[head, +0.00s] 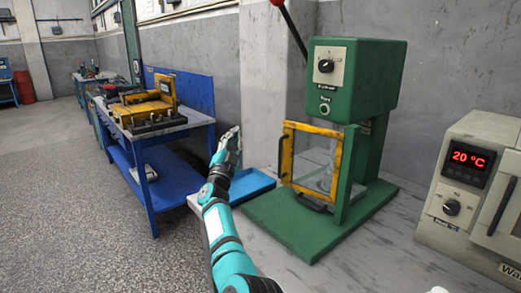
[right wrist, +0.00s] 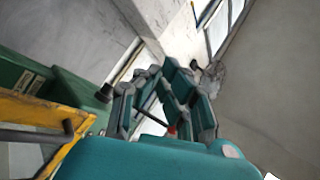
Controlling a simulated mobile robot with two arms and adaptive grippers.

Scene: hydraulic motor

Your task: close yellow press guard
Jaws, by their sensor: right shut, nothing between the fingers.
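The green press (head: 355,75) stands on its green base at the right. Its yellow-framed guard (head: 287,150) with a clear pane hangs at the front of the press, below the head. A black handle (head: 281,158) shows on its left side; the guard's exact angle is hard to tell. The guard's yellow frame (right wrist: 78,122) also fills the lower left of the right wrist view. My right gripper (head: 234,135) is shut and empty, left of the guard and apart from it. Its fingers (right wrist: 165,78) point away from the guard in the right wrist view. My left gripper is out of view.
A grey oven (head: 455,205) with a red 20 °C display stands at the right. A blue tray (head: 252,184) lies on the bench behind my right arm. A blue workbench (head: 175,165) with a yellow machine stands at the left. A red-knobbed lever (head: 292,28) rises beside the press.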

